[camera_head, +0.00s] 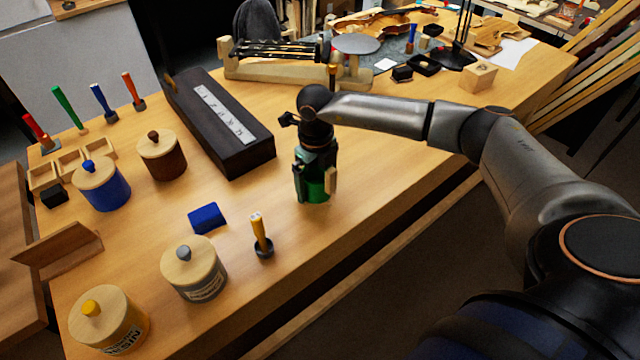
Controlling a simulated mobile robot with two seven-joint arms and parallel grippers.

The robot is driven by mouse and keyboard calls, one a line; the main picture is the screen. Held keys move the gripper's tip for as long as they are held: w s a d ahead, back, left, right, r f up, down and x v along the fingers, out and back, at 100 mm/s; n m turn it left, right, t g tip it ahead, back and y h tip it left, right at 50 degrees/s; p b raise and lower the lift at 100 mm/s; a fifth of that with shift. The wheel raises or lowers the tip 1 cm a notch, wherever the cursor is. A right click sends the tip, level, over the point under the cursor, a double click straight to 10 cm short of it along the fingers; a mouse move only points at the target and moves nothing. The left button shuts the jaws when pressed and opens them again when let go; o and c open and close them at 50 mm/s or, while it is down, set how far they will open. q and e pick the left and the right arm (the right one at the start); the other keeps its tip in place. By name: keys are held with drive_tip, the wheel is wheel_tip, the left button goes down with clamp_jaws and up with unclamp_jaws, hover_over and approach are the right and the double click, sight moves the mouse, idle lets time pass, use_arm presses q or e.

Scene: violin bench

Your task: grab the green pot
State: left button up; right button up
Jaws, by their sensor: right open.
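The green pot (318,190) stands on the wooden bench, right of the dark long case. Its top is hidden by my right gripper (316,180), which points down over it. The gripper's fingers are open, one on each side of the pot. I cannot tell whether they touch it. My left gripper is not in view.
A grey-knobbed pot (196,281), blue pot (103,190), brown pot (162,160) and yellow pot (130,326) stand further left. The long dark case (235,152) lies behind.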

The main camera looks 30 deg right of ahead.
drive_tip(key=shift+c, duration=0.2)
drive_tip(key=c, duration=1.1)
drive_tip(key=shift+r, duration=0.2)
